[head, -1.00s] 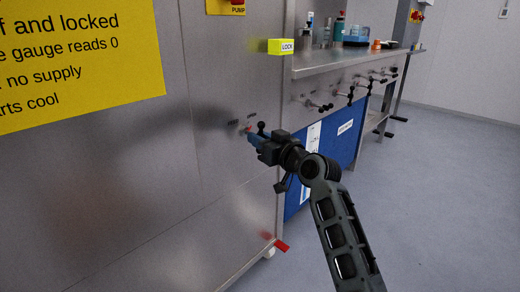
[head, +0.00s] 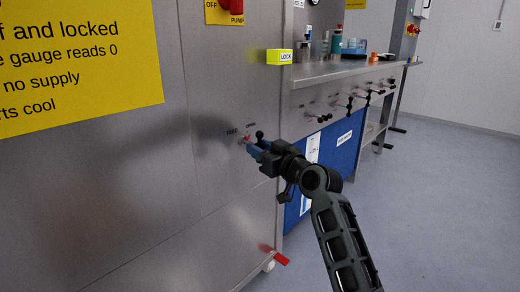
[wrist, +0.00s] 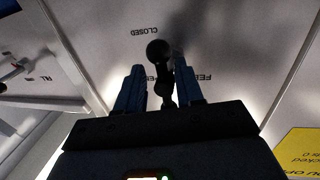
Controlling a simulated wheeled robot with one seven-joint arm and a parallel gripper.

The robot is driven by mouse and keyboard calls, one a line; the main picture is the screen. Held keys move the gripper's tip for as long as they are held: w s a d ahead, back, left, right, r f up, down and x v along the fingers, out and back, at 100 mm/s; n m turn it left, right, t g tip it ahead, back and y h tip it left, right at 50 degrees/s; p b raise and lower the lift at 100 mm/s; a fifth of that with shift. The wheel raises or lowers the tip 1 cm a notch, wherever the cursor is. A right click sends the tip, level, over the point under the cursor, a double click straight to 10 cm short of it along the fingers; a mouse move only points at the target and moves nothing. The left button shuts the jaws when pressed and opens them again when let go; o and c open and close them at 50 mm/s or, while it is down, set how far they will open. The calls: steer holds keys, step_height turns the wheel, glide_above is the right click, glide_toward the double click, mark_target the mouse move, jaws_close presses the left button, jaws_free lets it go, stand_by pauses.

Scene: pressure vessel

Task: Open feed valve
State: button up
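The feed valve handle (wrist: 159,52) is a black lever with a round ball knob, on the grey metal panel. In the wrist view its knob shows just beyond my fingertips and its stem runs down between the fingers. The word CLOSED and partly hidden FEED lettering are upside down on the panel there. In the head view the black knob (head: 259,134) stands just above my blue fingers. My gripper (wrist: 160,75) is open, one finger on each side of the stem, with gaps showing. In the head view my gripper (head: 250,146) is close to the panel.
A yellow LOCK block (head: 280,57) is at the panel's upper right edge. A red pump switch (head: 231,5) is above it. A bench (head: 340,70) with bottles and black valve handles stands to the right. A red lever (head: 281,259) sticks out low down. Open floor lies right.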

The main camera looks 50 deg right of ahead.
steer(key=shift+a+r, duration=0.1)
stand_by(0.3)
steer(key=s+a+p, duration=0.1)
steer(key=s, duration=0.6)
steer(key=shift+s+p, duration=0.3)
steer(key=shift+s, duration=0.05)
steer(key=shift+a, duration=0.1)
